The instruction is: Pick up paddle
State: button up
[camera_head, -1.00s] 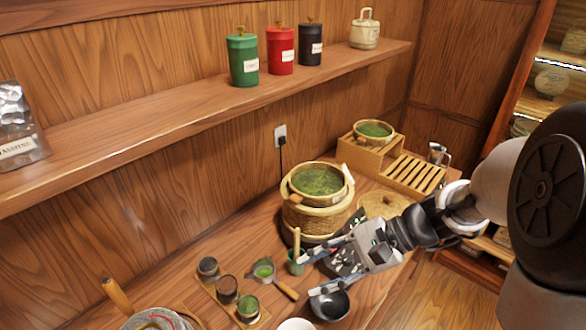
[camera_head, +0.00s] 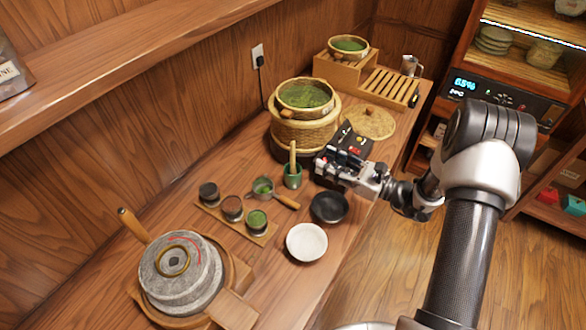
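A light wooden paddle-like stick (camera_head: 292,155) stands upright in a small green cup (camera_head: 292,180) on the wooden counter. Its lower end is hidden inside the cup. My gripper (camera_head: 318,168) is just to the right of the cup and stick, reaching in from the right. Its fingers look spread and empty, with a gap between them and the stick. A dark device with small lights lies behind the gripper and is partly covered by it.
A wicker steamer (camera_head: 300,132) stands behind the cup. A small strainer (camera_head: 263,188), a tray of cups (camera_head: 225,220), a black bowl (camera_head: 329,207) and a white bowl (camera_head: 306,242) lie in front. A stone mill (camera_head: 182,280) is at front left.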

aim_at(294, 148)
jog(key=b+x, duration=0.2)
jog(key=x, duration=0.9)
jog(key=shift+a+f, duration=0.15)
jog(key=shift+a, duration=0.3)
jog(key=shift+w+a, duration=0.1)
jog(key=shift+w, duration=0.05)
jog(key=shift+c, duration=0.3)
grip_shut()
